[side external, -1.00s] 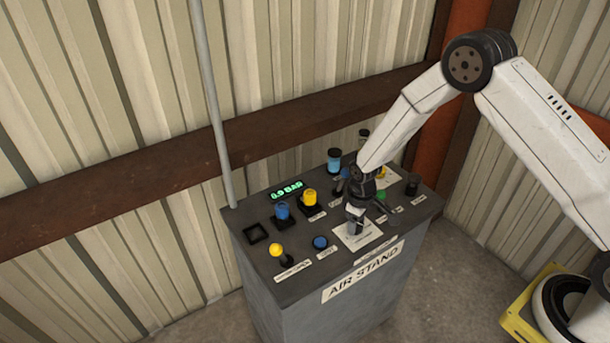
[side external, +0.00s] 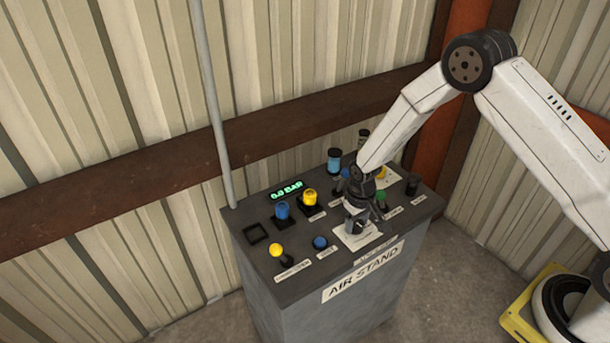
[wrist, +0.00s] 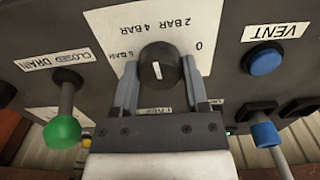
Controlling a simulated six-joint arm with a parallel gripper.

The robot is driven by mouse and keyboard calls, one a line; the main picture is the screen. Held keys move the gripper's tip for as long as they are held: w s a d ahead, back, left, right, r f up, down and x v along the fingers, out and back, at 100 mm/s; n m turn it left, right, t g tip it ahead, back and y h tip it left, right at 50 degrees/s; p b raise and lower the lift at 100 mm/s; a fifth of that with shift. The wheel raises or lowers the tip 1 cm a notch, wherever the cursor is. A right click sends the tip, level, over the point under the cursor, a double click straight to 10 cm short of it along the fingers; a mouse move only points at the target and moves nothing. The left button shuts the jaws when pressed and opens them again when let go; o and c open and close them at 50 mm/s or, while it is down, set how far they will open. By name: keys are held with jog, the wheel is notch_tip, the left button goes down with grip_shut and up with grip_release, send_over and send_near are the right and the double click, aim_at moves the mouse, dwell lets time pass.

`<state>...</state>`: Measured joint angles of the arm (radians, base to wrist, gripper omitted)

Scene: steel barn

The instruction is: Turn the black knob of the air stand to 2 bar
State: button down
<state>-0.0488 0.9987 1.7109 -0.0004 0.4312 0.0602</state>
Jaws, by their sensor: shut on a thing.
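The black knob (wrist: 160,68) sits on a white dial plate (wrist: 108,20) in the wrist view, with a white pointer line that stands nearly upright in the picture. The plate carries the marks 0, 2 BAR, 4 BAR and 6 BAR. My gripper (wrist: 161,75) is shut on the knob, one finger at each side. In the side external view my gripper (side external: 356,228) is down at the plate and hides the knob. The green display (side external: 286,189) on the air stand (side external: 290,315) shows a BAR reading; its digits are too small to read surely.
A green-topped lever (wrist: 62,130) and a blue-topped lever (wrist: 266,136) flank my gripper. A blue VENT button (wrist: 265,61) is on the right in the wrist view. Yellow (side external: 310,197) and blue (side external: 282,210) controls stand left of my gripper in the side view.

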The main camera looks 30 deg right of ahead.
aim_at(357, 223)
jog(key=m, duration=0.5)
jog(key=shift+m, duration=0.3)
dwell(0.4)
jog(key=shift+c, duration=0.5)
grip_release()
jog(key=shift+r, duration=3.9)
jog(key=shift+r, duration=0.1)
